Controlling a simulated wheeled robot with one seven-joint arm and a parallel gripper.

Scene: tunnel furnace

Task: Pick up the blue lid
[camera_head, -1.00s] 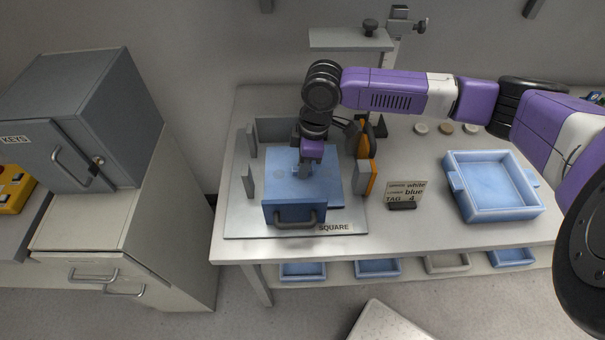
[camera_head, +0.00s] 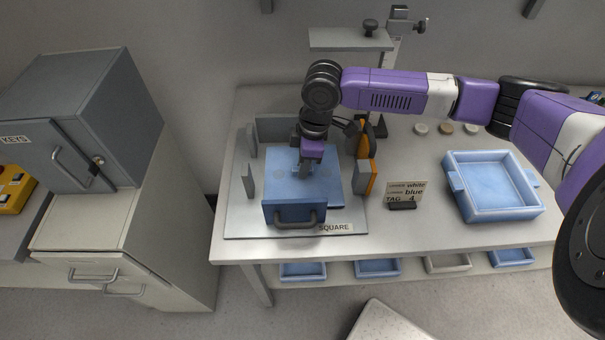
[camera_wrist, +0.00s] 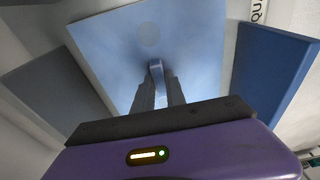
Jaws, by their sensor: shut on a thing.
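The blue lid (camera_head: 294,184) is a flat square slab with a faint round mark, on or just over a blue box with a grey front handle (camera_head: 296,218); I cannot tell whether lid and box touch. My gripper (camera_head: 309,168) points down from above and is shut on the small upright grip of the lid. In the wrist view my gripper (camera_wrist: 157,90) has both fingers around that grip, and the lid (camera_wrist: 150,40) spreads out beyond them. A darker blue surface (camera_wrist: 275,75) shows at the right of that view. The box's inside is hidden.
A grey fixture with upright plates (camera_head: 248,181) surrounds the box, with an orange block (camera_head: 364,177) on its right. A tag card (camera_head: 406,194) and an empty blue tray (camera_head: 493,186) stand further right. A grey cabinet (camera_head: 85,120) is at the left.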

